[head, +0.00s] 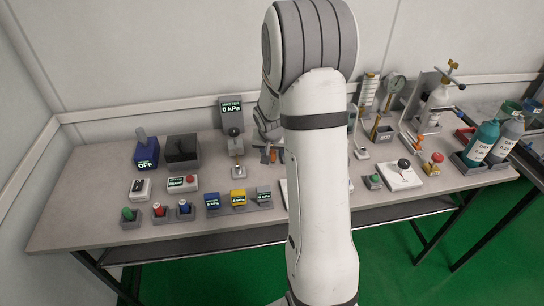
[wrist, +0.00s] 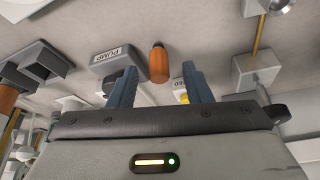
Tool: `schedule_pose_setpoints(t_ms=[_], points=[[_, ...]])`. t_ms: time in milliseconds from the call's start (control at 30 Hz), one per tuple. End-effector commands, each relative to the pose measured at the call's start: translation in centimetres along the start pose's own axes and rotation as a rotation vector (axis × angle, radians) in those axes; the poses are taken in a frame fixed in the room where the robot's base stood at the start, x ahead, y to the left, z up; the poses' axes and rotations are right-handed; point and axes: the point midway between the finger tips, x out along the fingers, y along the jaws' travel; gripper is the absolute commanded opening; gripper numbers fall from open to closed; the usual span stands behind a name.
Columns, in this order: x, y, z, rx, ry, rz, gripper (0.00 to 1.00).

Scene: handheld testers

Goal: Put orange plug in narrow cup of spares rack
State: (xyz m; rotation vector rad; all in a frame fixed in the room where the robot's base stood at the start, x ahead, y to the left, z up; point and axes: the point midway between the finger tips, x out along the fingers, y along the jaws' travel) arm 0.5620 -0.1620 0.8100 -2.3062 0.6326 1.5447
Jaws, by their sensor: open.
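The orange plug (wrist: 158,66), with a dark tip, shows in the wrist view between and slightly beyond the fingers of my gripper (wrist: 160,70). The gripper is open, with a visible gap on each side of the plug. In the head view my gripper (head: 268,154) is low over the middle of the bench, partly hidden by my arm, with a bit of orange beside its blue fingers. I cannot surely pick out the spares rack or its narrow cup; my arm hides part of the bench.
A grey box marked PUMP (wrist: 118,56) lies close to the left finger in the wrist view. The head view shows a gauge stand (head: 237,148) left of my gripper and coloured kPa testers (head: 239,198) in front. Bottles (head: 484,143) stand at the right.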

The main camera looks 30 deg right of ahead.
Motion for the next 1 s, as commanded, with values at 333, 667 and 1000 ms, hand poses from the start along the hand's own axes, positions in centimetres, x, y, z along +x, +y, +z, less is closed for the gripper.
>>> schedule_pose_setpoints(t_ms=[333,667,1000], points=[[0.79,0.06,-0.02,0.002,0.001,0.0,0.43],[0.76,0.1,-0.02,0.002,0.001,0.0,0.16],[0.76,0.14,-0.04,0.003,0.001,0.0,0.0]])
